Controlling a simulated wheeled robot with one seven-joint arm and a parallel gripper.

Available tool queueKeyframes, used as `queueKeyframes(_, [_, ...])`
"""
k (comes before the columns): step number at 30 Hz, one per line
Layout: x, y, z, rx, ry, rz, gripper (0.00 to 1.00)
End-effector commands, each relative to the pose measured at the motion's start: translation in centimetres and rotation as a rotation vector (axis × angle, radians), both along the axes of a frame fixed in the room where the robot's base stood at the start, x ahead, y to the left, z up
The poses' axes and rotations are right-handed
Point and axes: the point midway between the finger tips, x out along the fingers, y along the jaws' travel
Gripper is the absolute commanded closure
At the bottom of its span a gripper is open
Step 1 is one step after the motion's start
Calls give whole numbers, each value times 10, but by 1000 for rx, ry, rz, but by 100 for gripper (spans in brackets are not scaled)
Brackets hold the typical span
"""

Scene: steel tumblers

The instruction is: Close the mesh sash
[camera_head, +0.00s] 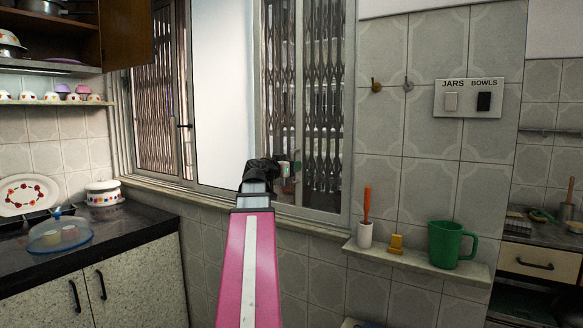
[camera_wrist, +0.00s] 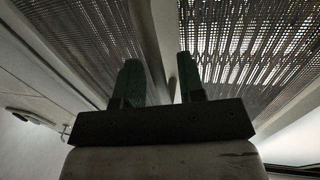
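The window's mesh sash (camera_head: 281,75) shows as a dark, patterned panel in a pale metal frame, right of a plain pale section (camera_head: 222,90). My gripper (camera_head: 287,170) is in front of its lower part, with the arm reaching up from below. In the wrist view, dark mesh lies on both sides of a pale upright frame bar (camera_wrist: 146,40). My gripper's two green fingers (camera_wrist: 160,75) stand apart, with the bar running down into the space between them. I cannot tell whether they touch it.
Another dark patterned panel (camera_head: 155,110) is at the window's left. A ledge (camera_head: 420,265) at the lower right holds a green mug (camera_head: 450,245), a white cup (camera_head: 365,235) with an orange-handled tool, and a yellow object (camera_head: 396,243). A dark counter (camera_head: 130,235) is at the left.

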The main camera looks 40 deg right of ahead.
Motion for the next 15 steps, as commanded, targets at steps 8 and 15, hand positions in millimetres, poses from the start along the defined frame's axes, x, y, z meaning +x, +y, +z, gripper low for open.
queueKeyframes(8, [0,6,0,0,0,0,64])
queueKeyframes(15, [-3,45,-1,0,0,2,64])
